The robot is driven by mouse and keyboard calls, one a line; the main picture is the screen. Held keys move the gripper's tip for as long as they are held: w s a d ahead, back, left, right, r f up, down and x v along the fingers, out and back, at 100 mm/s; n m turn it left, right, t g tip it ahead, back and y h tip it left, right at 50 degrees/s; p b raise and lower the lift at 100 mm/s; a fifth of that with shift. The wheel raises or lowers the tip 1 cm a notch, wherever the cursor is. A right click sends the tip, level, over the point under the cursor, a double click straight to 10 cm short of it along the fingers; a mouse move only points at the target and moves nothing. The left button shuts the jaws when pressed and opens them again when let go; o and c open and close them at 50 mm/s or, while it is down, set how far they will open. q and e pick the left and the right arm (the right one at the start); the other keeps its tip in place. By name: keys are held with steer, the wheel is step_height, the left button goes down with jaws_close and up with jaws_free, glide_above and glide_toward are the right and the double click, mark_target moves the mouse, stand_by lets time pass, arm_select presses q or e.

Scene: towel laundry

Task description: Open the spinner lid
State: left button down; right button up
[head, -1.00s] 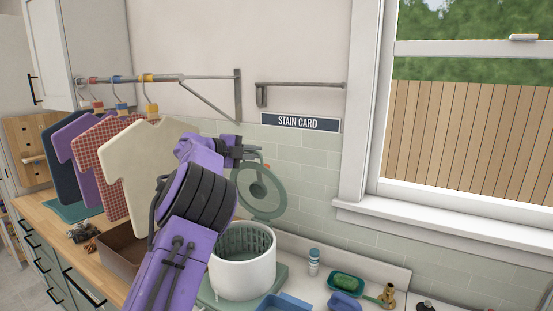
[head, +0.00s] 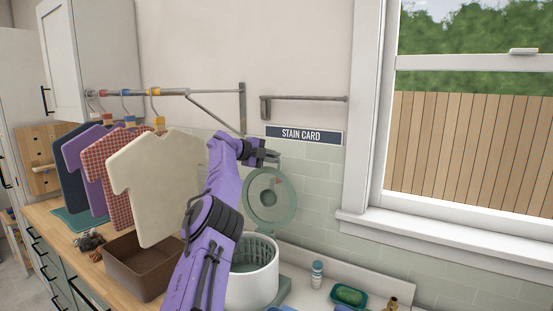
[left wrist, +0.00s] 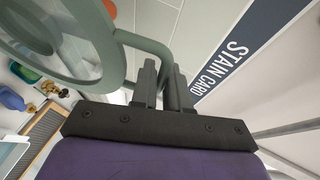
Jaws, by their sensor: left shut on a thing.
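The spinner is a white round tub (head: 262,288) with a green slotted basket inside, on the counter at the lower middle of the head view. Its green ring-shaped lid (head: 284,213) stands raised, roughly upright, behind the tub's mouth. The lid also fills the upper left of the left wrist view (left wrist: 99,50). My left gripper (head: 268,156) is at the lid's top edge. In the left wrist view its fingers (left wrist: 163,82) are shut on the lid's bent handle bar (left wrist: 148,44). My left arm hides part of the tub. My right gripper is not in view.
A brown bin (head: 130,272) is left of my arm, below shirts hanging from a wall rail (head: 200,92). A "STAIN CARD" sign (head: 304,135) and an empty bar are on the wall above the lid. A small bottle (head: 317,274) and green soap dish (head: 348,296) stand right of the spinner.

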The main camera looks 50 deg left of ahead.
arm_select(q)
steer(key=c, duration=1.2)
jaws_free()
steer(key=shift+w, duration=0.1)
steer(key=shift+f, duration=0.1)
steer(key=b+v, duration=0.5)
steer(key=v, duration=0.5)
steer(key=shift+s+b, duration=0.2)
steer(key=shift+b, duration=0.2)
steer(key=shift+a, duration=0.1)
